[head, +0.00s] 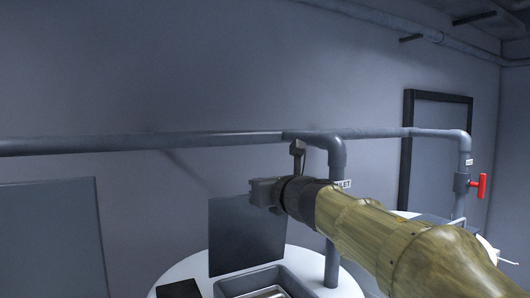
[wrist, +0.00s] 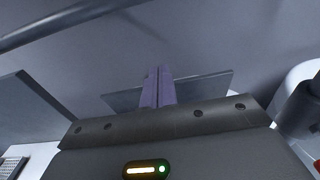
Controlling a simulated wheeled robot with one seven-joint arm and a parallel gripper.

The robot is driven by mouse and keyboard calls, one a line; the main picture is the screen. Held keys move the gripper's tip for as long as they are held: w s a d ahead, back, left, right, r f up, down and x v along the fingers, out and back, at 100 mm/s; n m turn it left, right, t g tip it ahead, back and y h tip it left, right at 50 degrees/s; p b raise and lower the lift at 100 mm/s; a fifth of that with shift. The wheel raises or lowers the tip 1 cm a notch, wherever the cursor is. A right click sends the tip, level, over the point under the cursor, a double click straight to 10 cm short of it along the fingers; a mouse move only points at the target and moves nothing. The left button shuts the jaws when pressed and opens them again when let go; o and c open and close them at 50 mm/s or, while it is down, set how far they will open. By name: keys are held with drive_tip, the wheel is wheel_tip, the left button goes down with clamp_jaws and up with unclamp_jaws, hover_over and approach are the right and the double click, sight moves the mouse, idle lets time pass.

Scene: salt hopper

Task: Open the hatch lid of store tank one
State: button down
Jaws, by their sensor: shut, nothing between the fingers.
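A dark grey square hatch lid (head: 247,238) stands upright at the back of a rectangular hatch opening (head: 228,286) on a white round tank (head: 333,289). I see no number on this tank, so I cannot tell if it is tank one. My gripper (head: 255,193) is by the lid's upper right edge, hiding that corner. In the wrist view its two fingers (wrist: 157,88) are shut together and empty, in front of a flat grey panel (wrist: 205,89) that looks like the lid. I cannot tell whether they touch.
A grey pipe (head: 220,140) runs along the wall above, with a vertical pipe (head: 333,250) down to the tank, right of the lid. A second tank with a red valve handle (head: 481,186) stands at right. A dark block (head: 180,289) sits left of the opening.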

drive_tip(key=s+d+r+p, duration=0.1)
drive_tip(key=s+r, duration=0.2)
drive_tip(key=r, duration=0.4)
drive_tip(key=shift+d, duration=0.15)
